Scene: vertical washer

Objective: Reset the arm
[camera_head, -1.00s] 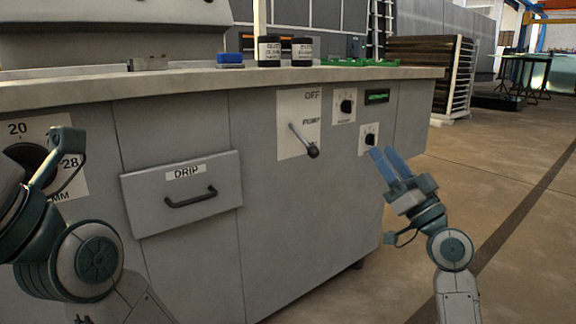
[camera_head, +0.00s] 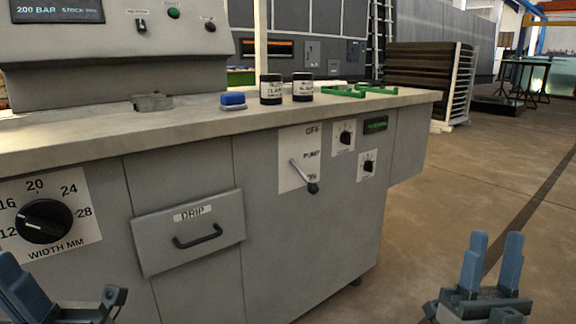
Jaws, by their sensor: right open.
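My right gripper (camera_head: 493,246) is at the lower right, with two blue fingers pointing up and a gap between them. It is open and empty, over the floor and apart from the machine. My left gripper (camera_head: 24,290) is at the lower left corner, below the width dial (camera_head: 44,221). It is partly cut off by the frame edge, and its opening cannot be judged. The grey machine (camera_head: 300,240) fills the middle. Its PUMP lever (camera_head: 304,176) slants down to the right, with no gripper touching it.
A DRIP drawer (camera_head: 190,234) with a black handle is on the front, looking slightly tilted out. Two small dials (camera_head: 345,138) sit right of the lever. Two dark jars (camera_head: 271,89), a blue block (camera_head: 232,100) and green frames (camera_head: 343,91) stand on top.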

